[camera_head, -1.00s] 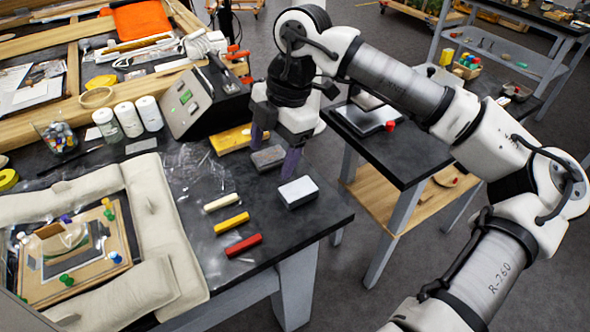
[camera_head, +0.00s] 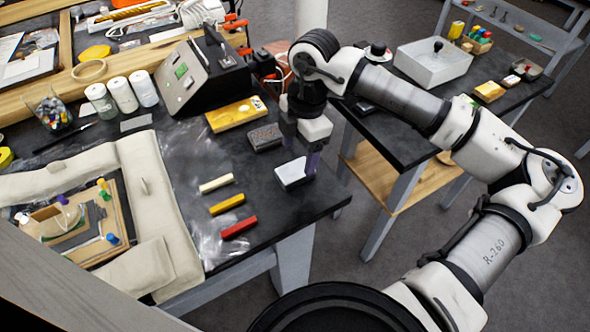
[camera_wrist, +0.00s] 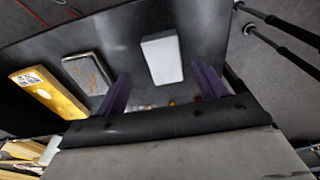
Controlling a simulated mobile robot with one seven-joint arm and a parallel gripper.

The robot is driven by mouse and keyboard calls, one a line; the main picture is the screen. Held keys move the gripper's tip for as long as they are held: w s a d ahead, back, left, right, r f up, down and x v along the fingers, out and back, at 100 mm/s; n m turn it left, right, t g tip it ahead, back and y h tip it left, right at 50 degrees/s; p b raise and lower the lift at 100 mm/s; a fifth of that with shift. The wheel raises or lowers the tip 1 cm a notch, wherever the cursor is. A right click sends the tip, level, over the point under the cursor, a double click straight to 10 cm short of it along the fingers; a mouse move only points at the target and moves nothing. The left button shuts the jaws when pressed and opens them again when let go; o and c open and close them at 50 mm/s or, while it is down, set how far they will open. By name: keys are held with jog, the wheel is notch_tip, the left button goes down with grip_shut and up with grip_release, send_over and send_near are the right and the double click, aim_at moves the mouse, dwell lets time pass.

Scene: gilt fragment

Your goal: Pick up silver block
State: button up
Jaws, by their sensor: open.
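The silver block (camera_head: 292,173) is a small pale, bright-topped block near the right edge of the dark workbench. In the wrist view the silver block (camera_wrist: 162,58) lies between the lines of my two purple fingers, beyond their tips. My gripper (camera_head: 301,150) is open and empty, pointing down beside the silver block. One finger overlaps the block's right end in the head view; I cannot tell whether it touches. In the wrist view my gripper (camera_wrist: 160,74) has its fingers spread wider than the block.
A dark grey block (camera_head: 265,137) and a gold block (camera_head: 235,114) lie just behind the silver one. White, yellow and red sticks (camera_head: 228,204) lie to its left. A black instrument box (camera_head: 203,75) stands farther back. A second table (camera_head: 400,145) is at right.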

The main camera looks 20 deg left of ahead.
aim_at(295, 170)
jog(key=f, duration=0.1)
jog(key=s+f+p, duration=0.1)
jog(key=f, duration=0.1)
jog(key=shift+s+a+f+p, duration=0.1)
jog(key=shift+f+p, duration=0.05)
jog(key=shift+p, duration=0.15)
jog(key=shift+f, duration=0.65)
jog(key=c, duration=1.3)
jog(key=shift+o, duration=0.2)
jog(key=shift+r, duration=0.15)
